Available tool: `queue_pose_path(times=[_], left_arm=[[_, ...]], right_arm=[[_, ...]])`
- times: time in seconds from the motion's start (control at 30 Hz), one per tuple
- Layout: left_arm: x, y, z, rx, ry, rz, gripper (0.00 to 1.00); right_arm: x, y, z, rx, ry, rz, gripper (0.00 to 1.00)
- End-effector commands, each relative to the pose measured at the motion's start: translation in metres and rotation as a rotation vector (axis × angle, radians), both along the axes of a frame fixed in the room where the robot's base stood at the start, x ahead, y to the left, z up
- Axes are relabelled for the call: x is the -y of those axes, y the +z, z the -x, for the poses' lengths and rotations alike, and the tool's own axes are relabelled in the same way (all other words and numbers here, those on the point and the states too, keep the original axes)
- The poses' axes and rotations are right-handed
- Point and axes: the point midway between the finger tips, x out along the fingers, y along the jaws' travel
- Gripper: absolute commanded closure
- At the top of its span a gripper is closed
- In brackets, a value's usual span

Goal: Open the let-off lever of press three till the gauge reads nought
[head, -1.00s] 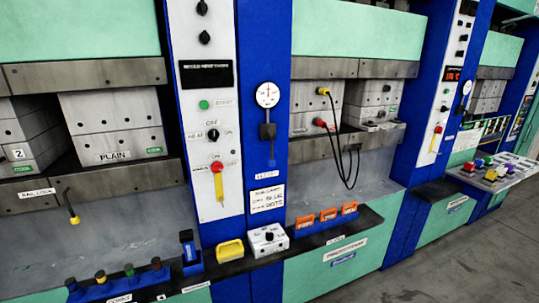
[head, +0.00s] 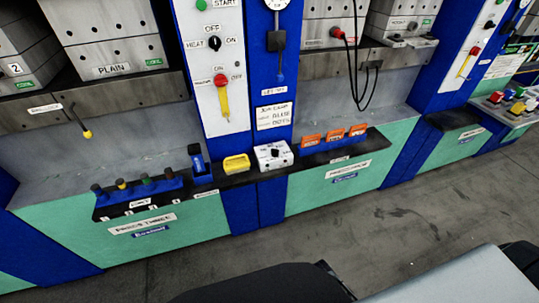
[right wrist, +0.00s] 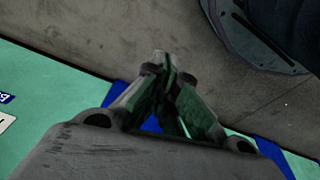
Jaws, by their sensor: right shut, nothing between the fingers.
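The left press carries a plate (head: 143,225) that seems to read press three. A lever (head: 277,42) with a dark block and a blue tip hangs down the blue post to the right of that press's white control panel (head: 213,60). A small tag (head: 273,91) that seems to read let off sits under it. The gauge (head: 275,3) is cut by the top edge of the head view, so its reading is hidden. My right gripper (right wrist: 168,75) is shut and empty in the right wrist view, above the floor. My left gripper is not in view.
A ledge (head: 222,181) below holds a yellow block (head: 237,163), a white switch box (head: 273,155), orange-fronted holders (head: 334,135) and several small knobs. Black cables (head: 355,75) hang at the right press. The grey floor (head: 400,225) in front is clear.

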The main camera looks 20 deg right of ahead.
Motion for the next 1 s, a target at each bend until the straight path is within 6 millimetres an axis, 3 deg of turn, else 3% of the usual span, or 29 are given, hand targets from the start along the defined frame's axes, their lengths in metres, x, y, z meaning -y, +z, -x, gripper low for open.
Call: queue_pose_path(times=[0.67, 1.0], left_arm=[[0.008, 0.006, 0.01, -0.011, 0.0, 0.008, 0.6], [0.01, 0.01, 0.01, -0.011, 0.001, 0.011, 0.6]], right_arm=[[-0.016, 0.135, -0.052, 0.062, 0.014, 0.0, 1.0], [-0.022, 0.218, -0.079, 0.122, 0.051, 0.03, 1.0]])
